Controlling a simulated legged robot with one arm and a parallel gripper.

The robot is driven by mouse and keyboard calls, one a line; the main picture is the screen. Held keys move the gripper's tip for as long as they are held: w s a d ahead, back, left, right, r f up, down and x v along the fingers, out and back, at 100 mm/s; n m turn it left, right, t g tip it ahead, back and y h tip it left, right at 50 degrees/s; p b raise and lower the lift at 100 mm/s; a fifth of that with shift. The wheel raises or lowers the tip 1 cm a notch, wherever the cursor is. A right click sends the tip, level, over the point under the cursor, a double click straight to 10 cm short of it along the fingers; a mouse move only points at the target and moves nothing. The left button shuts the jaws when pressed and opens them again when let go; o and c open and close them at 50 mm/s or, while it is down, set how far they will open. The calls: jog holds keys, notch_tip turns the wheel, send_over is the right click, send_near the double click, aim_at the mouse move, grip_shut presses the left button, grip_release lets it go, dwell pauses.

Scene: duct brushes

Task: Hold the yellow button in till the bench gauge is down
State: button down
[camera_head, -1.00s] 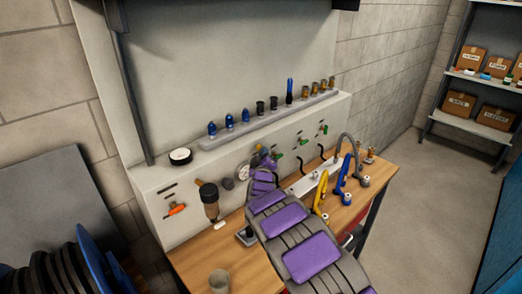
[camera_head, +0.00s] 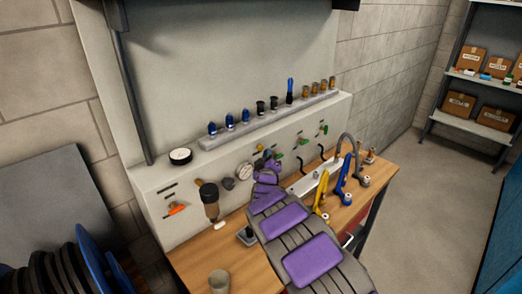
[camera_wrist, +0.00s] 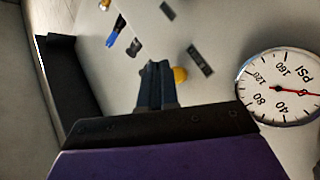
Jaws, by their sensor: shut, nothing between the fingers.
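The yellow button (camera_wrist: 180,75) shows in the wrist view just right of my fingertips, partly hidden behind them. In the head view a small yellow spot (camera_head: 259,147) on the panel sits just above my gripper (camera_head: 266,158). My gripper (camera_wrist: 157,68) is shut and empty, its tips close to the panel beside the button. I cannot tell whether they touch it. A white round PSI gauge (camera_wrist: 270,68) is at the right of the wrist view, cut by the edge, its red needle pointing right. The gauge (camera_head: 244,170) also shows left of my gripper in the head view.
Green-handled valves (camera_head: 303,141) and black hooks stand right of my gripper. A brown-and-black tool (camera_head: 209,200) hangs at the left of the panel. Yellow (camera_head: 322,192) and blue (camera_head: 345,174) handled items stand on the wooden bench (camera_head: 196,259). A rail (camera_head: 215,142) holds several brushes above.

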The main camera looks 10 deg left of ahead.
jog(key=s+d, duration=0.1)
jog(key=d, duration=0.1)
jog(key=s+d, duration=0.2)
jog(key=shift+b, duration=0.3)
dwell(0.3)
jog(key=s+d+r+m+g+h, duration=0.3)
jog(key=s+d+m+g, duration=0.45)
jog(key=s+d, duration=0.9)
jog(key=s+d+m+g, duration=0.1)
jog(key=s+g, duration=0.3)
jog(key=s, duration=1)
jog(key=s+d+m+g, duration=0.1)
jog(key=s+g, duration=0.3)
jog(key=s, duration=1.1)
jog(key=s+d+f+m+g+y, duration=0.1)
jog(key=s+d+g, duration=0.2)
jog(key=s, duration=1.2)
jog(key=shift+g, duration=0.95)
jog(key=shift+m, duration=0.25)
